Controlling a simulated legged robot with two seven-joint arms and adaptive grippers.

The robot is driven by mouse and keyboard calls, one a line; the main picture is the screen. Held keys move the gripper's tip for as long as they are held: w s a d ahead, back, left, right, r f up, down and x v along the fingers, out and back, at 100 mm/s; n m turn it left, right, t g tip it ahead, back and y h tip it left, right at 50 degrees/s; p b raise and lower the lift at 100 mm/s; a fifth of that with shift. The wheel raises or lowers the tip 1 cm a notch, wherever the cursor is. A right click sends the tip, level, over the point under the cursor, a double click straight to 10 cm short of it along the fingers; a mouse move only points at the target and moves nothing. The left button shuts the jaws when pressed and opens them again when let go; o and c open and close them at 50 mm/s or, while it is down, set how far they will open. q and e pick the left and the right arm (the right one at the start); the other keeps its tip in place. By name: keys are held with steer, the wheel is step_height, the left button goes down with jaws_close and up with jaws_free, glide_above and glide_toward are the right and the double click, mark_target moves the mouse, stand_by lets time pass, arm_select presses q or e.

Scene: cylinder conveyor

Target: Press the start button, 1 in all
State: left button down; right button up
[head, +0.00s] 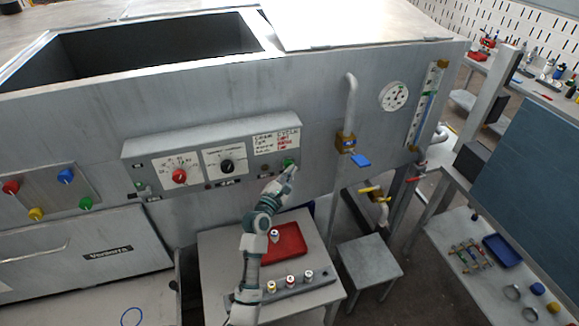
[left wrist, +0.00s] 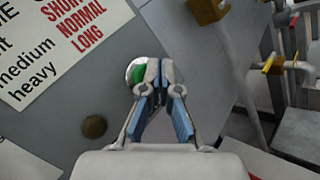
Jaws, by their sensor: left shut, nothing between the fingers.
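A green button (head: 287,162) in a pale round collar sits at the right end of the control panel (head: 212,130) on the machine front. In the left wrist view the green button (left wrist: 138,74) shows partly, behind my fingertips. My left gripper (head: 290,170) is shut and empty. Its fingertips (left wrist: 160,68) are right at the button and cover its right part. I cannot tell whether they touch it or whether it is pushed in. My right gripper is not in view.
A red dial (head: 179,176) and a black dial (head: 227,166) are to the left on the panel. Below, a small table holds a red tray (head: 290,243) and several cylinders.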

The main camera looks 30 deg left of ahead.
arm_select(q)
steer(key=shift+w+a, duration=0.25)
steer(key=shift+a, duration=0.05)
stand_by(0.4)
steer(key=shift+s+d, duration=0.1)
steer(key=shift+d, duration=0.05)
steer(key=shift+s+d+p, duration=0.5)
steer(key=shift+d+p, duration=0.05)
steer(key=shift+p, duration=0.15)
steer(key=shift+s+d+p, duration=0.7)
steer(key=shift+s+d, duration=0.1)
steer(key=shift+d, duration=0.2)
steer(key=shift+s+d+p, duration=0.7)
steer(key=shift+s+d, duration=0.1)
steer(key=shift+d, duration=0.15)
